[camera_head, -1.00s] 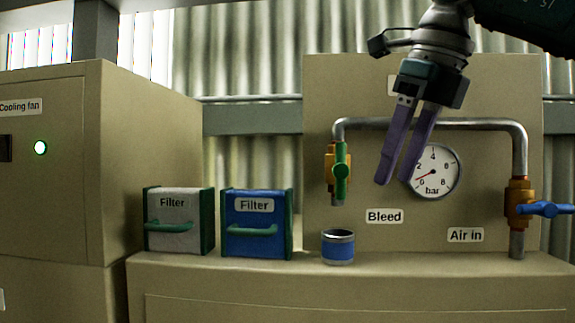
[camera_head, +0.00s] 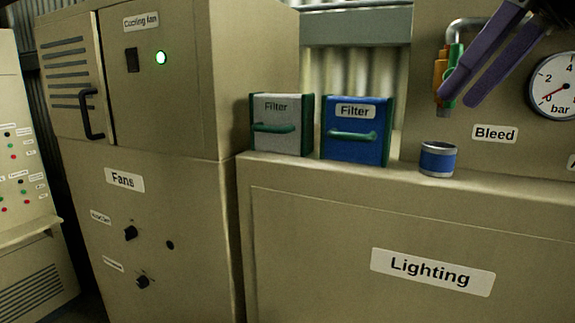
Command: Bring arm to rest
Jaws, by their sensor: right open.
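My right gripper (camera_head: 460,101) comes in from the upper right of the head view. Its two long purple fingers point down and left, spread apart with nothing between them. The fingertips overlap the green-handled bleed valve (camera_head: 441,72) in the picture; I cannot tell whether they touch it. The gripper's body is partly cut off by the top edge. My left gripper is not in view.
A blue cup (camera_head: 437,159), a blue filter (camera_head: 355,132) and a grey filter (camera_head: 281,125) stand on the Lighting cabinet (camera_head: 330,250). The pressure gauge (camera_head: 553,88) is at right. A control panel (camera_head: 22,170) is far left.

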